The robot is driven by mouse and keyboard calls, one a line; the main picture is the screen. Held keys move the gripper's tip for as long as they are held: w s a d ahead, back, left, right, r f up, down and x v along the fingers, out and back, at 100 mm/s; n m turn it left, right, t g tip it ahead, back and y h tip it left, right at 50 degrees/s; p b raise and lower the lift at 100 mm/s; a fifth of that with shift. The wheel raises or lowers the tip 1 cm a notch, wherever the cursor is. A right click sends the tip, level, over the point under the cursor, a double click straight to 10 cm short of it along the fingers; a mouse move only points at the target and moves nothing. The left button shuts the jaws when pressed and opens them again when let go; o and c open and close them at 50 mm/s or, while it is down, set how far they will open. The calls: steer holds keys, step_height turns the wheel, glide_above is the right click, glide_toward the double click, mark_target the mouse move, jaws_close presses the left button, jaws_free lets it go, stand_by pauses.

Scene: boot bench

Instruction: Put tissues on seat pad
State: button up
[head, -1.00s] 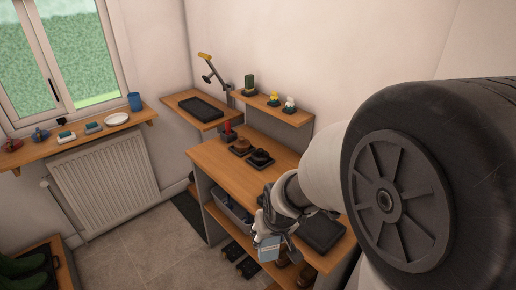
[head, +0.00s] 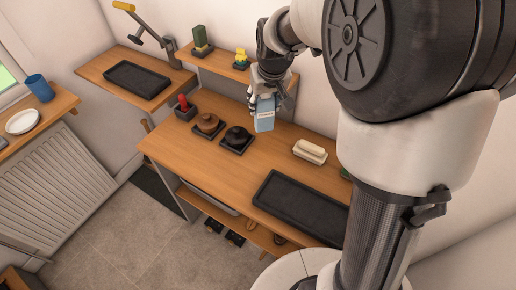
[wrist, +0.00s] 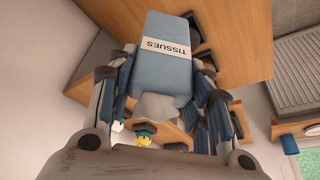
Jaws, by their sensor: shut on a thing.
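The tissues, a light blue pack with a white label, are in my gripper (head: 264,93), which is shut on them. A dark, rimmed rectangular pad or tray (head: 300,207) lies at the bench's front right, and a similar one (head: 137,79) lies on the left shelf. I cannot tell which is the seat pad.
Bare wood shows between the black pot and the dark pad.

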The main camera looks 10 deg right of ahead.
step_height(320, 180, down, 19)
steer(key=b, duration=0.4)
steer(key=shift+s+b, duration=0.1)
steer(key=shift+b, duration=0.2)
steer(key=shift+f, duration=0.2)
steer(key=o, duration=1.1)
steer(key=shift+c, duration=0.2)
steer(key=shift+r, duration=0.2)
